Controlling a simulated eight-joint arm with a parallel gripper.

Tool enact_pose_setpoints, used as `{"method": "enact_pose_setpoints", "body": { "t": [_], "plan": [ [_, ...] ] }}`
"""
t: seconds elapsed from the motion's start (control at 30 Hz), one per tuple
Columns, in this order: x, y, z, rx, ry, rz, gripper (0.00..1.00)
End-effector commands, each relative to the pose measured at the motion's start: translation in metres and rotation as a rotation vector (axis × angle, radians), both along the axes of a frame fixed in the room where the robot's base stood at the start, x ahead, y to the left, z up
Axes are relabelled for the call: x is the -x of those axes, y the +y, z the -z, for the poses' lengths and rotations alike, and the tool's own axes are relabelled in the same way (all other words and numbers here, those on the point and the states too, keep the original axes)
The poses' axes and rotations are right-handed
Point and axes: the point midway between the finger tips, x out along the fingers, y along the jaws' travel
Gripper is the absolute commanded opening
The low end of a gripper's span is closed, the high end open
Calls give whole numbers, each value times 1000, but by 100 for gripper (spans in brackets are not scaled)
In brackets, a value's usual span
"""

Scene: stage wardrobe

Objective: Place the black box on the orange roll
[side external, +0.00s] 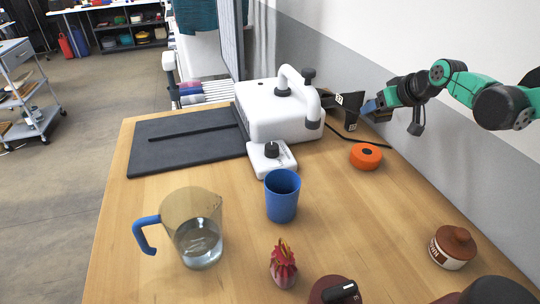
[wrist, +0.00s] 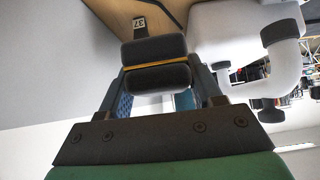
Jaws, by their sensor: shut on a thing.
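The orange roll (side external: 366,157) lies flat on the wooden table in the side view, with a dark centre hole. My gripper (side external: 371,107) is above the table, behind the roll and near the wall. In the wrist view, its blue fingers stand on either side of a black box (wrist: 157,77) with rounded edges and a thin orange-yellow seam. The gripper is shut on this box. In the side view I cannot clearly separate the box from the dark fingers and the dark object beside them. The roll is not seen in the wrist view.
A dark upright object with white labels (side external: 353,109) stands beside my gripper. A white machine (side external: 276,112) with a dark base plate is to its left. A blue cup (side external: 282,195), a jug (side external: 195,230) and a brown jar (side external: 453,247) stand nearer. A black cable runs behind the roll.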

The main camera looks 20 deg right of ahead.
Motion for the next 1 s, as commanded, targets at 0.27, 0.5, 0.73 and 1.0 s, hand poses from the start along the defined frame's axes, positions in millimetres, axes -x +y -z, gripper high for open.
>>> {"method": "enact_pose_setpoints", "body": {
  "t": [0.27,0.5,0.73,1.0],
  "plan": [
    [-1,0,48,0,0,0,7],
    [-1,0,73,0,0,0,7],
    [0,0,87,0,0,0,7],
    [0,0,89,0,0,0,7]
  ]
}}
